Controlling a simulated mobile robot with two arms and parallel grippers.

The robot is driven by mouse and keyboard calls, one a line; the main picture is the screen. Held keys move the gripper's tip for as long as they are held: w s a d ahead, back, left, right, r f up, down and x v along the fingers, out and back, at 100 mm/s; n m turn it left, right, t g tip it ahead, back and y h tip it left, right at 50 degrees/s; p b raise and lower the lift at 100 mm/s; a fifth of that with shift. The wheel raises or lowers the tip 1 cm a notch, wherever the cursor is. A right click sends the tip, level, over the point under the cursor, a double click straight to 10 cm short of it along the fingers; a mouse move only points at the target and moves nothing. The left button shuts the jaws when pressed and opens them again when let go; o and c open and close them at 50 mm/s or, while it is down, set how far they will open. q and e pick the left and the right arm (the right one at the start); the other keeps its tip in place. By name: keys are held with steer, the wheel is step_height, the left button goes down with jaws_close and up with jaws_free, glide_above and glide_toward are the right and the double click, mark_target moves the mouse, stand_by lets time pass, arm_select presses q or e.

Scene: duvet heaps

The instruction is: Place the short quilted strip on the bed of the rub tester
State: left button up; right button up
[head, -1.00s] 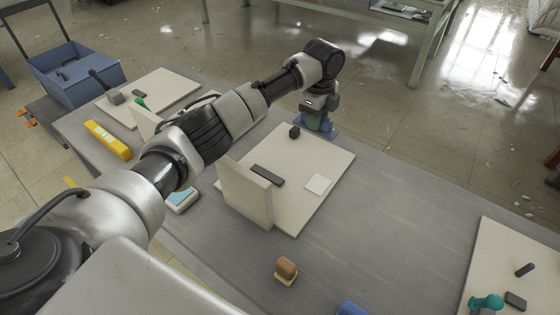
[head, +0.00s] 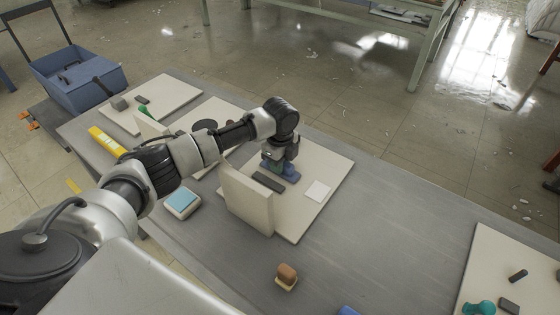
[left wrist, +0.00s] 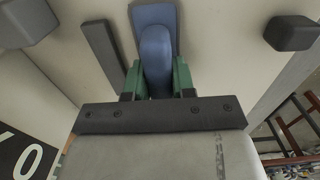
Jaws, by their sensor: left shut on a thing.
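My left gripper (head: 279,167) is shut on a blue piece (head: 291,173), low over the middle beige board (head: 316,208). In the left wrist view, green fingers (left wrist: 158,75) clasp the rounded blue upper part (left wrist: 155,48), with a flat blue part (left wrist: 153,14) beyond. I cannot tell whether it touches the board. A dark bar (head: 268,181) lies close beside it, also in the left wrist view (left wrist: 103,52). A pale square (head: 317,191) lies right of the gripper. I cannot tell which item is the quilted strip or the rub tester bed. My right gripper is out of view.
An upright beige panel (head: 248,200) stands at the board's near left edge. A brown-topped block (head: 286,276) lies in front. A light-blue-topped block (head: 183,202) and yellow level (head: 107,141) lie left.

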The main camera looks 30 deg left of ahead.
arm_select(q)
steer(key=o, duration=0.9)
step_height(320, 180, up, 12)
steer(key=shift+r, duration=0.1)
stand_by(0.3)
